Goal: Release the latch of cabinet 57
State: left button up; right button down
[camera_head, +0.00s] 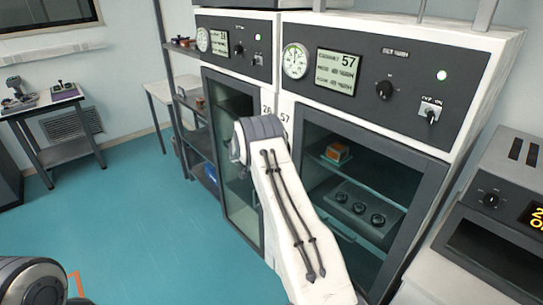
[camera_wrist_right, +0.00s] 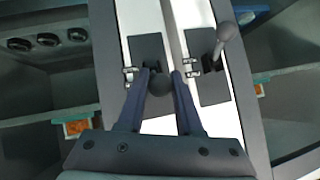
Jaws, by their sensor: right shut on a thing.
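Cabinet 57 (camera_head: 360,190) stands right of centre in the head view, its dark-framed glass door shut. My right arm reaches up to its left edge and hides the latch there. In the right wrist view, the latch of cabinet 57 (camera_wrist_right: 148,49) is a dark plate on a white post, with a dark-knobbed lever (camera_wrist_right: 159,84). My right gripper (camera_wrist_right: 162,77) is shut on this lever, its two fingers on either side of the knob. My left gripper is out of view.
Beside it is the neighbouring cabinet's latch, with a grey lever (camera_wrist_right: 226,42). Inside cabinet 57 are an orange box (camera_head: 337,152) and a unit with three dark knobs (camera_head: 361,210). An oven-like device (camera_head: 490,225) stands at right. The blue floor (camera_head: 150,230) at left is clear.

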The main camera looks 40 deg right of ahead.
dwell(0.4)
jog(key=c, duration=0.6)
grip_release()
jog(key=b+v, duration=0.2)
jog(key=v, duration=0.8)
jog(key=shift+s+a+r+b, duration=0.1)
jog(key=shift+a+r+b, duration=0.05)
jog(key=shift+b, duration=0.15)
